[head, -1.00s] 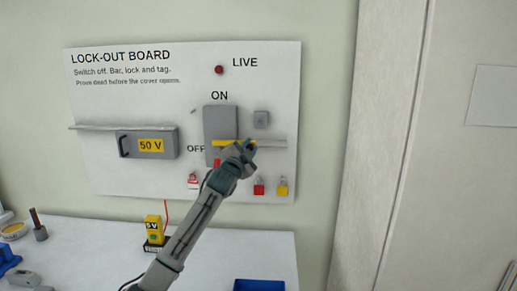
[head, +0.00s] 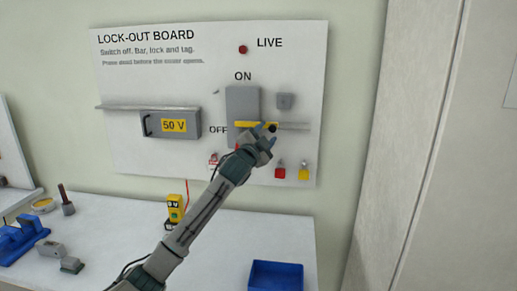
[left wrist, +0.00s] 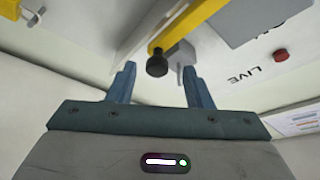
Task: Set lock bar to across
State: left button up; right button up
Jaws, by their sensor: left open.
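The yellow lock bar (head: 246,124) lies level over the lower part of the grey switch box (head: 242,104), its right part reaching past the box edge along a grey rail (head: 294,126). A black knob (head: 272,127) sits at its right end. My left gripper (head: 267,133) is open right in front of the knob. In the left wrist view the knob (left wrist: 157,65) shows ahead of and between the spread fingers of my left gripper (left wrist: 160,84), with the yellow bar (left wrist: 185,25) running behind it. No grip on the knob shows. My right gripper is out of view.
The lock-out board (head: 130,82) carries a 50 V cover box (head: 155,124), a red LIVE lamp (head: 243,49), and red (head: 280,173) and yellow padlocks (head: 304,173) below the rail. A blue tray (head: 275,277) and a yellow tester (head: 175,208) are on the white bench.

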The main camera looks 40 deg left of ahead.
pick_arm(q)
jog(key=b+v, duration=0.2)
jog(key=v, duration=0.4)
jog(key=shift+s+b, duration=0.4)
jog(key=shift+f, duration=0.1)
